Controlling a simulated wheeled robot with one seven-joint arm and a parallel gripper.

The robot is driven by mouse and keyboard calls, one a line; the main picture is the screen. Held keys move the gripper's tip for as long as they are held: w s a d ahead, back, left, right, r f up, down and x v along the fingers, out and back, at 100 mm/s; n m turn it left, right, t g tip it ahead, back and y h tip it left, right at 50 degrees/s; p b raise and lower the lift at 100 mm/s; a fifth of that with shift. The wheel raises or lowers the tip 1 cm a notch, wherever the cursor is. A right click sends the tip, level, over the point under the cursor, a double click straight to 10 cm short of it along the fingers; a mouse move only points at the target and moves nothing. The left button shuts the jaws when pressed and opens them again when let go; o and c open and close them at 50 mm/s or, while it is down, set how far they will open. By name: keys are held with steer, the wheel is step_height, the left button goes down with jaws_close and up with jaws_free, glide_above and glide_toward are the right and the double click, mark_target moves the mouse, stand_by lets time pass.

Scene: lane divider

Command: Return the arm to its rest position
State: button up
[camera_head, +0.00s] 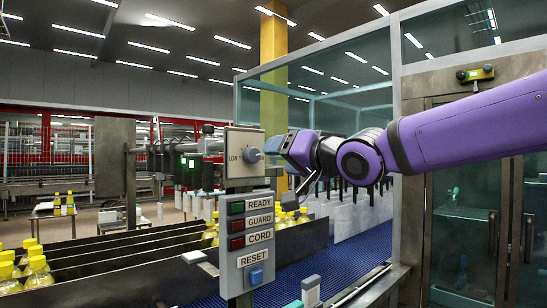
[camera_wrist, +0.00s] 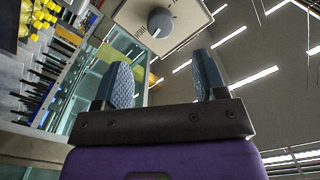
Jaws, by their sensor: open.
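My gripper (camera_head: 274,144) is at the end of my purple arm, which reaches in from the right in the head view. It is beside the control box's selector knob (camera_head: 252,155). In the wrist view my gripper (camera_wrist: 163,68) has its two textured pads wide apart, with nothing between them. The grey knob (camera_wrist: 160,22) shows beyond the fingertips, on its pale plate, and looks clear of both pads. In the head view the knob's plate reads "LOW" on its left; the rest of its lettering is hidden or too small.
Below the knob is a panel with READY, GUARD and CORD lamps (camera_head: 238,226) and a blue RESET button (camera_head: 256,276). A blue conveyor belt (camera_head: 345,262) and metal lane dividers (camera_head: 100,270) with yellow-capped bottles (camera_head: 38,265) lie below. A glass-walled frame (camera_head: 398,80) stands behind my arm.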

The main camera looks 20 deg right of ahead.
steer(key=shift+s+d, duration=0.1)
steer(key=shift+s, duration=0.3)
steer(key=s+d+f+n+g+h, duration=0.3)
steer(key=s+f+g, duration=0.9)
steer(key=s+f, duration=0.7)
steer(key=d+f+h, duration=0.1)
steer(key=h, duration=0.1)
steer(key=shift+s+f+h, duration=0.25)
steer(key=shift+f+h, duration=0.05)
steer(key=shift+f, duration=0.05)
stand_by(0.7)
